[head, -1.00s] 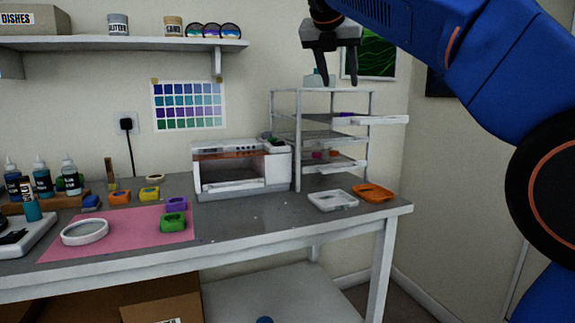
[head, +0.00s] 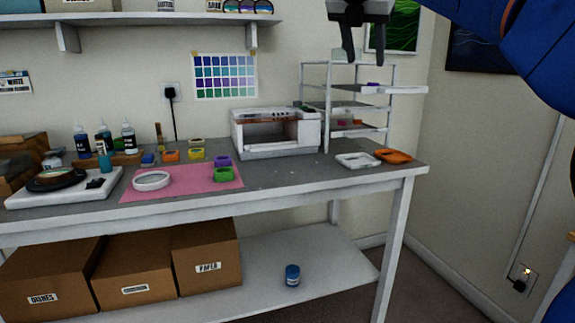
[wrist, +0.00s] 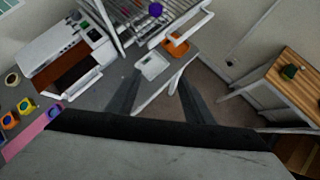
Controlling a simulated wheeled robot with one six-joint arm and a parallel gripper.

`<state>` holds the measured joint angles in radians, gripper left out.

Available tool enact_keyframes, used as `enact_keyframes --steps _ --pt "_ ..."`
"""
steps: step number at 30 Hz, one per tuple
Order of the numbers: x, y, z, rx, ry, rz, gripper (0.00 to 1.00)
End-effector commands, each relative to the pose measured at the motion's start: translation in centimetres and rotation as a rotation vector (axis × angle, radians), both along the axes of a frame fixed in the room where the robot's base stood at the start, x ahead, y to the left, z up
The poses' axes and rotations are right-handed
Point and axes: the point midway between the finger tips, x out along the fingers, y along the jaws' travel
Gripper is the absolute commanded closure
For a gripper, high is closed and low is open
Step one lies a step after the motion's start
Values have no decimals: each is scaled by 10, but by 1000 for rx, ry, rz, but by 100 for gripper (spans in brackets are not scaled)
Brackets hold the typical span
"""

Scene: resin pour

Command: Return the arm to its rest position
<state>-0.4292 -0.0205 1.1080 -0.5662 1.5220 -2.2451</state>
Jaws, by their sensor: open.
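My gripper (head: 365,58) hangs at the top right of the head view, fingers pointing down, open and empty. It shows in front of the wire shelf rack (head: 327,110), well above the workbench. My blue arm runs off to the upper right. In the wrist view both fingers of my gripper (wrist: 160,100) are spread apart with nothing between them; the bench edge and floor lie beyond.
The workbench (head: 285,185) bears a white oven (head: 275,149), a pink mat (head: 200,190), a white tray (head: 357,160) and an orange tray (head: 393,156). A wooden table (wrist: 300,80) stands at the right in the wrist view. A blue jar (head: 292,276) sits on the lower shelf.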

Motion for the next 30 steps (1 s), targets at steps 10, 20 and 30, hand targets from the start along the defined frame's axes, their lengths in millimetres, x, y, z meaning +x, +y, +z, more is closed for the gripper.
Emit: enact_keyframes --steps 10,20,30 --pt "-32 -29 -46 207 -39 -204 53" --pt "-106 -72 -152 606 -105 -655 53" --pt "-208 -102 -298 1036 -179 -1269 53"
